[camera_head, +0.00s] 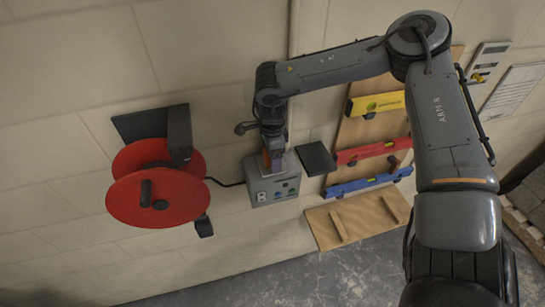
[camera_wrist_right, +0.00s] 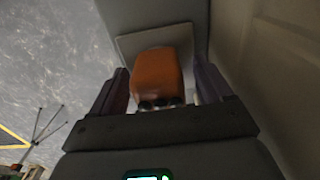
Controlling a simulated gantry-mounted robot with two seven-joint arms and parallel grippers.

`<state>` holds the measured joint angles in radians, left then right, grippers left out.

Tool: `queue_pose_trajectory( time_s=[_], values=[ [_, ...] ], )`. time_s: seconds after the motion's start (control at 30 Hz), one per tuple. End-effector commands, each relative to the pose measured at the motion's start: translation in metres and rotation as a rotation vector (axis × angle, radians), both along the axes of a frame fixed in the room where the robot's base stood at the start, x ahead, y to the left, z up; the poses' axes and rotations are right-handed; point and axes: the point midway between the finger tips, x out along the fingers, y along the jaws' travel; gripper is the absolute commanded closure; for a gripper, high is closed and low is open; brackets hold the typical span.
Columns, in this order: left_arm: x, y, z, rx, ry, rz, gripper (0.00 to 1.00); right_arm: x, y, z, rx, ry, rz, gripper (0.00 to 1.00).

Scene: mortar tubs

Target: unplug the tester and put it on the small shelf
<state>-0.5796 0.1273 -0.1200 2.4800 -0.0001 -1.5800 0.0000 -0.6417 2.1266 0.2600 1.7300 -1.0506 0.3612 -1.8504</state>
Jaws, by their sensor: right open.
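The tester (camera_wrist_right: 160,70) is an orange block in the right wrist view, seated against a pale plate on the grey socket box (camera_head: 285,193). In the head view it is mostly hidden by my right gripper (camera_head: 272,163), which reaches down to the top of that wall box. My right gripper is open, with one purple finger on each side of the tester. A gap shows at least on the right side; contact on the left is hard to tell. A small dark shelf (camera_head: 316,158) sits just right of the box and looks empty. My left gripper is not in view.
A red cable reel (camera_head: 158,198) hangs on the wall at left, its black cable (camera_head: 226,184) running to the box. A wooden board with yellow, red and blue levels (camera_head: 369,183) is at right. A wooden ledge (camera_head: 358,219) sits below. The floor is grey.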

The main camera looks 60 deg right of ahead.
Motion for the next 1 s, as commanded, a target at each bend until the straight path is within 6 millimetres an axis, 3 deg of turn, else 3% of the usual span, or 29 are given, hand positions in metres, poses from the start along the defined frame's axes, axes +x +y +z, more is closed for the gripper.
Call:
queue_pose_trajectory(
  time_s=[1.0],
  values=[
    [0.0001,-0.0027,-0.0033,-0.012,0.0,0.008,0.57,0.0001,0.0001,0.0003,0.0,0.0,0.0,0.24]
  ],
)
